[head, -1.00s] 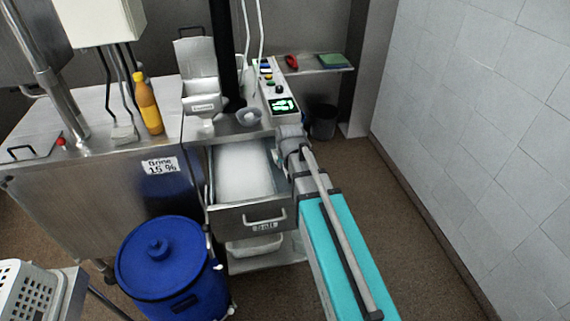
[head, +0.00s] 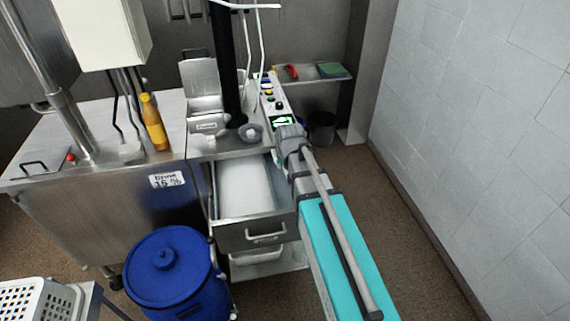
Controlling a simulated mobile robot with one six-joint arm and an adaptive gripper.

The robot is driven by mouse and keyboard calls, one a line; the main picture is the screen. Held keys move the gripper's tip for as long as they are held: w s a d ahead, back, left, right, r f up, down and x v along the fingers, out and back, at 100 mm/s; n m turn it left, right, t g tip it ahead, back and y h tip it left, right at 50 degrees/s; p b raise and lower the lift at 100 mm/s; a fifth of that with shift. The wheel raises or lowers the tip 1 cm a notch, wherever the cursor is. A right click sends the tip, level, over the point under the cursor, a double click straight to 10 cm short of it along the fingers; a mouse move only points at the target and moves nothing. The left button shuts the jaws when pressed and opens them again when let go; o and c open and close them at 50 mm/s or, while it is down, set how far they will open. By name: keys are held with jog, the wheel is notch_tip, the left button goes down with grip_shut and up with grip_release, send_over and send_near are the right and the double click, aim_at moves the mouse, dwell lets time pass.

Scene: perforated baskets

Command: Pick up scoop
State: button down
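I cannot clearly make out a scoop. A small round grey dish-like thing (head: 250,132) with something pale in it sits on the metal counter above the drawer; I cannot tell whether it is the scoop. The open drawer (head: 264,237) below holds a white mass (head: 244,187) and shows no scoop on top. My arm runs up from the lower right, and its grey end (head: 289,140) is just right of the dish-like thing in the picture. No fingers can be made out there, so its opening and any load are hidden.
A metal bin (head: 203,90) and a control panel (head: 276,102) stand behind the drawer. An orange bottle (head: 154,123) is on the left counter. A blue lidded barrel (head: 170,262) stands left of the drawer, near a white perforated basket (head: 35,302). Floor is free at right.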

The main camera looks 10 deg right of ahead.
dwell(0.5)
jog(key=c, duration=1.2)
grip_release()
grip_shut()
jog(key=shift+a, duration=0.1)
